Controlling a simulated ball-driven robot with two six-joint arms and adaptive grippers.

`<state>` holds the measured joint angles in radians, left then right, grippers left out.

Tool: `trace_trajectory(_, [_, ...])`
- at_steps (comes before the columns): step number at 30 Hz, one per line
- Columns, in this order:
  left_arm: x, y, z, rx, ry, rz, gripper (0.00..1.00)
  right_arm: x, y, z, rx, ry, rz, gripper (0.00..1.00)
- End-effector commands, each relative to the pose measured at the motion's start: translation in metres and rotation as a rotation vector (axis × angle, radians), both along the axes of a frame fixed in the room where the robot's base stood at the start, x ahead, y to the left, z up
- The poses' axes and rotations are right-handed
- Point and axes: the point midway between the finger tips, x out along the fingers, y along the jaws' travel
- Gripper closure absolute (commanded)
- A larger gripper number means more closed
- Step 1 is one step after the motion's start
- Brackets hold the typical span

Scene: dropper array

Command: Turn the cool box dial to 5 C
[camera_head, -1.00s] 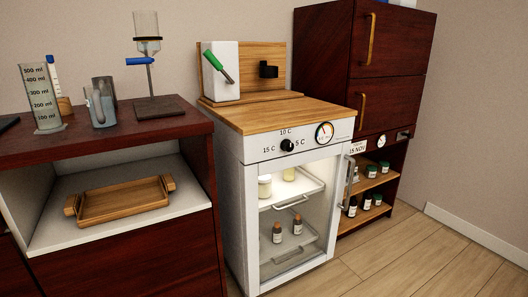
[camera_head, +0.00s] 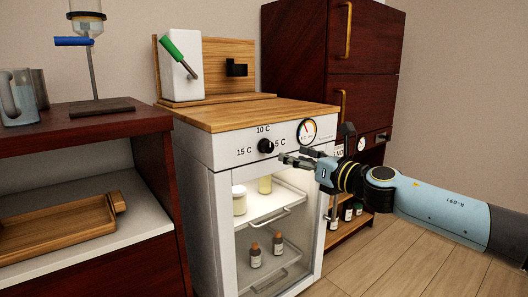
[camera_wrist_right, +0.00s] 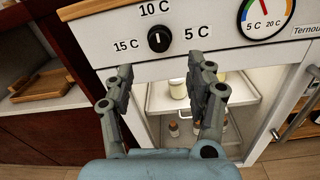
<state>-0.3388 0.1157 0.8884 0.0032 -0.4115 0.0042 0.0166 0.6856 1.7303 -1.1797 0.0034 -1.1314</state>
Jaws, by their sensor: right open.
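The cool box (camera_head: 190,150) is white with a wooden top and a glass door. Its black round dial (camera_head: 266,146) is on the front panel, among the labels 15 C, 10 C and 5 C. In the right wrist view the dial (camera_wrist_right: 158,39) has a white mark that looks upright, towards 10 C. My right gripper (camera_head: 290,157) is at the panel's front, just right of and slightly below the dial. In the wrist view its fingers (camera_wrist_right: 160,70) are spread apart and empty, below the dial and not touching it. My left gripper is out of view.
A round gauge (camera_head: 307,132) is on the panel, right of the dial. Bottles and jars stand on shelves behind the glass. A dark cabinet (camera_head: 300,50) stands behind to the right. A dark red bench (camera_head: 130,120) with a wooden tray (camera_head: 60,228) is on the left.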

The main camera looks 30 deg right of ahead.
Motion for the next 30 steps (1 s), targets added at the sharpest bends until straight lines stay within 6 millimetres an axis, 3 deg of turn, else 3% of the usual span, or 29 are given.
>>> trace_trajectory(2, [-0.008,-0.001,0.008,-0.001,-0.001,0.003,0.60,0.014,0.003,0.010,0.009,-0.007,-0.001,0.45])
trace_trajectory(9, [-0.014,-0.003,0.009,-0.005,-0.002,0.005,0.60,0.063,0.008,0.003,0.008,-0.002,0.000,0.45])
trace_trajectory(15, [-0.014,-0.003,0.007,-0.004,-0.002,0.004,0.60,0.088,0.011,0.001,0.006,0.001,0.000,0.45])
trace_trajectory(26, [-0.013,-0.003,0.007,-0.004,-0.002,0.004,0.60,0.095,0.012,0.001,0.005,0.002,0.002,0.45])
trace_trajectory(30, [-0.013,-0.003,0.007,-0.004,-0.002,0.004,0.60,0.095,0.012,0.001,0.005,0.002,0.001,0.60])
